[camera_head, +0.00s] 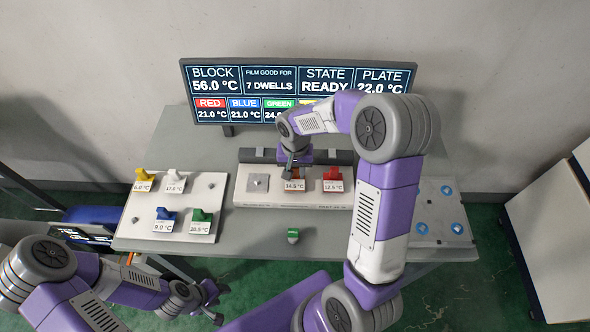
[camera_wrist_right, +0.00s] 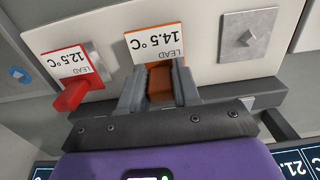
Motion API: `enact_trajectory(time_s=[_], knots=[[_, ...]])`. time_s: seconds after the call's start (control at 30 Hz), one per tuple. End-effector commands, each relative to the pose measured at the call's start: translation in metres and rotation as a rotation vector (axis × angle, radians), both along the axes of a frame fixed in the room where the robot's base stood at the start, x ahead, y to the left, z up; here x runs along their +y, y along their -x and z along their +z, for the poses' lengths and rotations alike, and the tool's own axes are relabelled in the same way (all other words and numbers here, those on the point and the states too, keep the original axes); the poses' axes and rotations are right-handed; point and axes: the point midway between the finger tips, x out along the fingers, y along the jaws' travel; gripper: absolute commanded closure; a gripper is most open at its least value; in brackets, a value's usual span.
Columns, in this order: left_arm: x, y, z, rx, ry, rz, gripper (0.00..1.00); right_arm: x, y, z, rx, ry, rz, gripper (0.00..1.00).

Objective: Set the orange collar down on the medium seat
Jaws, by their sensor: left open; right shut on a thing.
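The orange collar (camera_wrist_right: 160,80), with a white card reading "LEAD 14.5 °C", is between the fingers of my right gripper (camera_wrist_right: 158,92). The gripper is shut on it. In the head view the orange collar (camera_head: 297,173) is at the middle place of the pale block (camera_head: 320,199), mostly covered by my right gripper (camera_head: 293,168). Whether it rests on the block or hangs just above it, I cannot tell. The seat under it is hidden. A bare grey square seat (camera_head: 257,183) is on its left and a red collar (camera_head: 333,174) on its right. My left gripper (camera_head: 210,298) is open and empty, low at the front left.
A white board (camera_head: 187,212) on the left holds yellow, white, blue and green tagged pieces. A small green-topped piece (camera_head: 293,235) stands on the table in front of the block. A grey plate with blue spots (camera_head: 427,229) is at right. A display (camera_head: 300,75) stands behind.

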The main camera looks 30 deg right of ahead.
Motion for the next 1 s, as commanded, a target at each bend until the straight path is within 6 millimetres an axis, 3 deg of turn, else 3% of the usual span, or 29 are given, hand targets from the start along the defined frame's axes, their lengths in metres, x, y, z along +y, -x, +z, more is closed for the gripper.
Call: enact_trajectory(time_s=[0.2, 0.23, 0.43, 0.77, 1.0], knots=[[0.000, 0.000, -0.004, 0.000, 0.000, 0.000, 0.57, 0.000, 0.000, -0.005, 0.000, 0.000, 0.000, 1.00], [0.000, 0.000, -0.004, 0.000, 0.000, 0.000, 0.57, 0.000, 0.000, -0.005, 0.000, 0.000, 0.000, 0.67], [0.000, 0.000, -0.004, 0.000, 0.000, 0.000, 0.57, 0.000, 0.000, -0.004, 0.000, 0.000, 0.000, 0.39], [0.000, 0.000, -0.003, 0.000, 0.000, 0.000, 0.57, 0.000, 0.000, 0.000, -0.002, 0.000, 0.000, 0.39], [0.000, 0.000, 0.001, 0.000, 0.000, 0.000, 0.57, 0.000, -0.001, 0.038, -0.006, 0.000, 0.001, 0.39]])
